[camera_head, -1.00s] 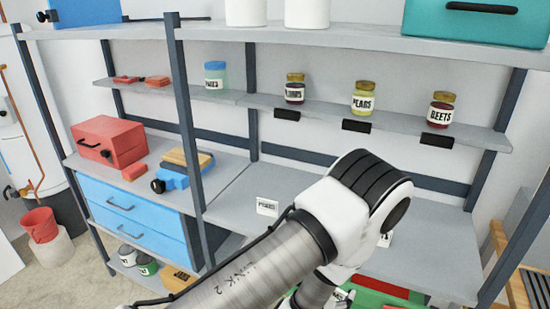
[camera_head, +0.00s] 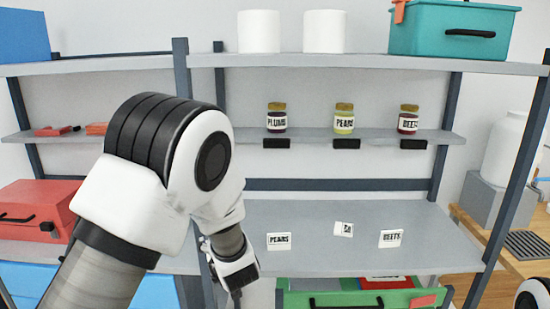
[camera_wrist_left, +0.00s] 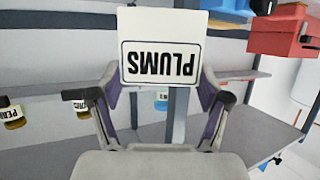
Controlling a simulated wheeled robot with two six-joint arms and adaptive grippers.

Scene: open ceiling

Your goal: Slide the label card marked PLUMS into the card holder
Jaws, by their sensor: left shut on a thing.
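The PLUMS label card (camera_wrist_left: 162,48) is white with a black border and appears upside down in the left wrist view. My left gripper (camera_wrist_left: 161,84) is shut on its edge; the card stands out beyond the fingertips. In the head view my left arm reaches down at left centre, and its fingers and the card are not visible. The black card holder (camera_head: 276,143) is on the middle shelf's front edge, below the PLUMS jar (camera_head: 277,118). It looks empty and is well above my left wrist. My right gripper is not in view.
Similar black holders sit under the PEARS jar (camera_head: 344,119) and BEETS jar (camera_head: 408,119). A PEARS card (camera_head: 279,241), a BEETS card (camera_head: 390,239) and a tilted, hard-to-read card (camera_head: 343,229) are on the lower shelf (camera_head: 315,262). A dark post (camera_head: 182,65) stands beside my arm.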

